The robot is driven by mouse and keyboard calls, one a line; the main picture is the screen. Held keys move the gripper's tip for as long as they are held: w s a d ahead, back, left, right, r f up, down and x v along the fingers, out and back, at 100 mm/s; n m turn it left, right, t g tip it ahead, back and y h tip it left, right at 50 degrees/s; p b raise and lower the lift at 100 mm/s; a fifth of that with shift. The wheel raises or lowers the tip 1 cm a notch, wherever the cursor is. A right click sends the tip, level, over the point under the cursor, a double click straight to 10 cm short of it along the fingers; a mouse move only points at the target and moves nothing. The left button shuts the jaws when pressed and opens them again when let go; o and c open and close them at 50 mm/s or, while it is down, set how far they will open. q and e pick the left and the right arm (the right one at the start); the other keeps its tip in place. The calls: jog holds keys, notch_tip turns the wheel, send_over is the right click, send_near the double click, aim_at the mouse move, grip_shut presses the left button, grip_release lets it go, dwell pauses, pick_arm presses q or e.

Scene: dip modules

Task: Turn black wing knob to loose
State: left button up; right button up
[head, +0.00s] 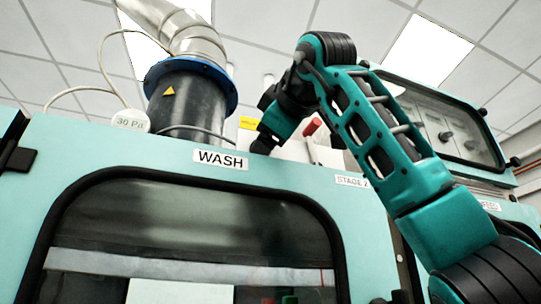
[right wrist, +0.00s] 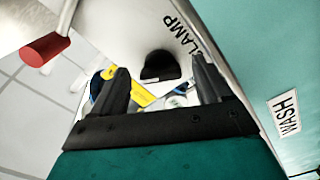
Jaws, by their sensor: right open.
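The black wing knob (right wrist: 160,66) shows in the right wrist view as a dark half-round shape on a white surface, beside the "CLAMP" lettering (right wrist: 184,36). My right gripper (right wrist: 163,82) is open, with one finger to each side of the knob in the picture. The knob appears ahead of the gap between the fingers; I cannot tell whether they touch it. My left gripper is not in view.
A red-ended handle (right wrist: 46,48) is at the upper left of the wrist view. The teal WASH cabinet (head: 130,155) fills the front. A black duct with a blue flange (head: 190,105) and a 30 Pa gauge (head: 130,121) stand left of the gripper.

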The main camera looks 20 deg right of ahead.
jog(key=s+b, duration=0.2)
jog(key=s, duration=1.1)
jog(key=shift+d, duration=0.25)
jog(key=shift+w, duration=0.1)
